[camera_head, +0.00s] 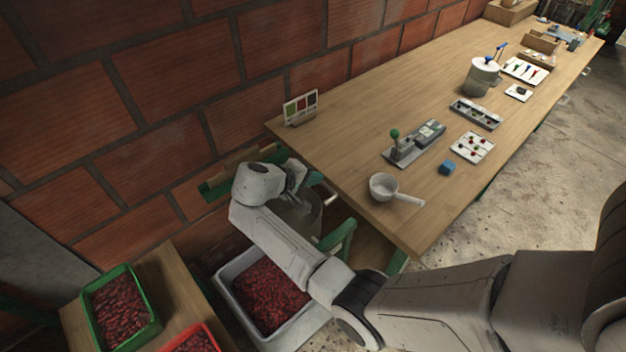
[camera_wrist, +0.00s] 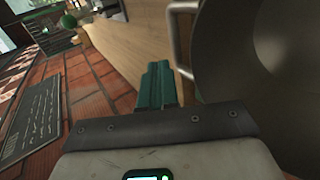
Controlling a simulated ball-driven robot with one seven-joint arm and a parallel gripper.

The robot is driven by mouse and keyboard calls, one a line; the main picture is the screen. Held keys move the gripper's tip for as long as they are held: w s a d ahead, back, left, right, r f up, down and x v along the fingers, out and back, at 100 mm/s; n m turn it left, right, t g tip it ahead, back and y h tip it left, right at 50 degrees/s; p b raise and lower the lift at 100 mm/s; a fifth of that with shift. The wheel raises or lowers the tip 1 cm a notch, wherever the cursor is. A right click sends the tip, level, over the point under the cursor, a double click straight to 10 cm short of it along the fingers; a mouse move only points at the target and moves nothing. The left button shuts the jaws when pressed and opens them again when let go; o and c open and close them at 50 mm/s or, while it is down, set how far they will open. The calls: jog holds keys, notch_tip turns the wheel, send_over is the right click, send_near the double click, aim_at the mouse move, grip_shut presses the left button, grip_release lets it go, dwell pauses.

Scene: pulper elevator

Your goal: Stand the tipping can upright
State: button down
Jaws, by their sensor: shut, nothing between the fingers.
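The can (camera_head: 308,214) is a grey metal vessel between the long table's near end and the brick wall, partly hidden behind my arm. In the wrist view it appears as a large dark grey round form (camera_wrist: 262,75) filling the right side, with a pale bar handle (camera_wrist: 181,38) at its left edge. I cannot tell its exact tilt. My gripper (camera_head: 297,183) is beside the can's upper part. In the wrist view my green fingers (camera_wrist: 157,84) are closed together and empty, just left of the can; contact is unclear.
A pale tub of red cherries (camera_head: 221,283) sits below my arm. Green frame parts (camera_head: 343,240) stand beside the can. A white dipper (camera_head: 383,186) and small tools are on the long wooden table (camera_head: 340,150). Green and red crates (camera_head: 154,318) sit lower left. The brick wall is close behind.

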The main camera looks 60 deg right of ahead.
jog(key=w+a+r+b, duration=0.1)
jog(key=a+r, duration=0.5)
jog(key=r, duration=0.3)
jog(key=shift+w+a, duration=0.3)
jog(key=shift+w, duration=0.1)
jog(key=shift+a+r, duration=0.1)
